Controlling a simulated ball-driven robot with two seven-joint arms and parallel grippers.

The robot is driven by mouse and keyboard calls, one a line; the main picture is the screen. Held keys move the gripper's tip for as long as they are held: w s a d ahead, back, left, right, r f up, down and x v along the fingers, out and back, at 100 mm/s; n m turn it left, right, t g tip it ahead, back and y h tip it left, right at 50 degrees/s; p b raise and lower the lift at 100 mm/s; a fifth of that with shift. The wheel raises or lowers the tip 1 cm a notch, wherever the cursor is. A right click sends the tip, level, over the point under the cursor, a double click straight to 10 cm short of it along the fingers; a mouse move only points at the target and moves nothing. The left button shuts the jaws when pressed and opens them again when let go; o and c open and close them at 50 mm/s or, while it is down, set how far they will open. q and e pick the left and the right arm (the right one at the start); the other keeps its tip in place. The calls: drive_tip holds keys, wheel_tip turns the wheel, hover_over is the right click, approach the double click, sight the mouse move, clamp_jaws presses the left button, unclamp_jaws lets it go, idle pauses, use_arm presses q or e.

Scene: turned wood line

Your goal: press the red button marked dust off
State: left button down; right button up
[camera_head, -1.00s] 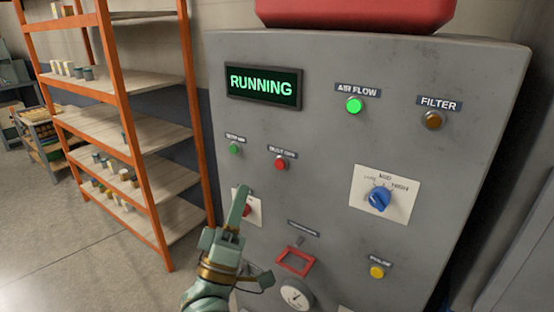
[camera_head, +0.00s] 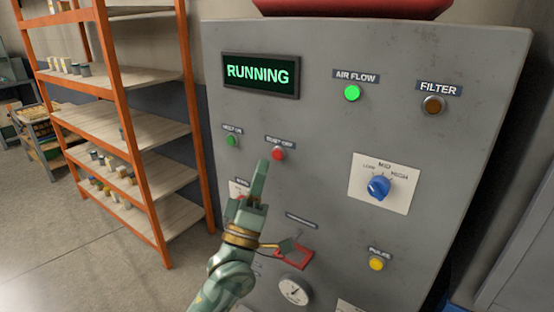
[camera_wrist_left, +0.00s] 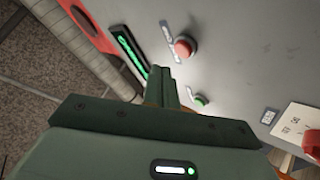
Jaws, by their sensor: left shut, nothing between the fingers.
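The red button (camera_head: 278,154) sits on the grey panel under a small label that seems to read DUST OFF (camera_head: 280,140). My left gripper (camera_head: 263,164) is shut and empty, its tip just left of and slightly below the button in the head view. In the left wrist view the red button (camera_wrist_left: 184,47) shows beyond the closed fingers (camera_wrist_left: 162,74), with a visible gap beside them. No contact shows, and the button does not look covered. My right gripper is not in view.
A green button (camera_head: 232,141) is left of the red one. The display (camera_head: 261,75) reads RUNNING and the AIR FLOW lamp (camera_head: 352,93) is green. Orange shelving (camera_head: 115,120) stands left.

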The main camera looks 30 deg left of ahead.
use_arm(q)
drive_tip(key=shift+w, duration=0.85)
idle(0.9)
drive_tip(key=shift+d+r, duration=0.1)
idle(0.5)
drive_tip(key=shift+w, duration=0.4)
drive_tip(key=shift+w, duration=0.35)
idle(0.5)
drive_tip(key=shift+s, duration=0.1)
drive_tip(key=shift+s+p, duration=0.55)
drive_tip(key=shift+s, duration=0.15)
